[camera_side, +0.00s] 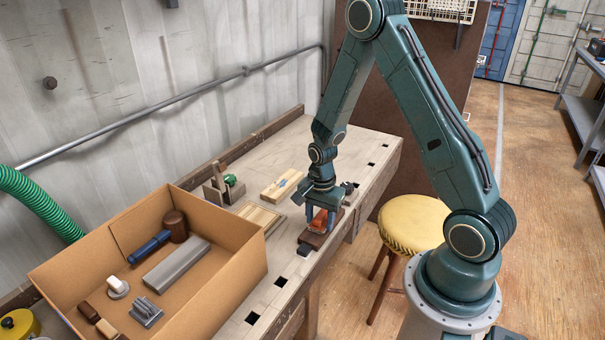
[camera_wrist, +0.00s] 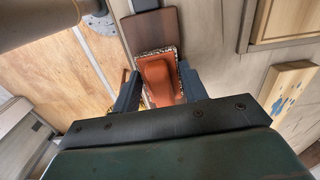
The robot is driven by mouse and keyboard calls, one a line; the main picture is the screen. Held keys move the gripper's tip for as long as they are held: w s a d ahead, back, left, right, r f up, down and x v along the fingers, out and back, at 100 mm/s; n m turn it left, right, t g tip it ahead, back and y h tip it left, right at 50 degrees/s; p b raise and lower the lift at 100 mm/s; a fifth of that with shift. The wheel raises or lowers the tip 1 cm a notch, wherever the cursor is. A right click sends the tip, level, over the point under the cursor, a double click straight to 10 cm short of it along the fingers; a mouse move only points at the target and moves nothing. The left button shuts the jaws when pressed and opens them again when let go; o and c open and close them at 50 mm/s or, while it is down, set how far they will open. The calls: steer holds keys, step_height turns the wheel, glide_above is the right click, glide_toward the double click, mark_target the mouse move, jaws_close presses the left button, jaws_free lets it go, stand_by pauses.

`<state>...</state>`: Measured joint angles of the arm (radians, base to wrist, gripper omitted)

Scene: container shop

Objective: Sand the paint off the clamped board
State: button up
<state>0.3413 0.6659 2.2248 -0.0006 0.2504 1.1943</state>
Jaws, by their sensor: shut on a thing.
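My gripper (camera_side: 321,222) is shut on an orange-red sanding block (camera_wrist: 157,80), one finger on each side of it. The block's speckled rim shows in the wrist view, and it also shows in the side view (camera_side: 319,221). A dark brown board (camera_wrist: 151,32) extends beyond the block; in the side view the board (camera_side: 313,240) lies along the bench's front edge. The block is over this board and appears to rest on it, but the contact is hidden. Dark clamp parts show at the board's near end (camera_side: 305,249) and beyond the gripper (camera_side: 349,187).
A pale board with blue paint marks (camera_side: 282,184) lies loose on the workbench (camera_side: 262,311) behind my gripper. A wooden frame (camera_side: 259,217) and a tool holder (camera_side: 223,190) stand nearby. A cardboard box (camera_side: 251,262) with several items is at left. A yellow stool (camera_side: 414,222) stands in front.

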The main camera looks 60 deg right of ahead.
steer(key=d, duration=0.3)
steer(key=shift+d, duration=0.15)
steer(key=shift+r, duration=4.1)
steer(key=shift+w, duration=0.1)
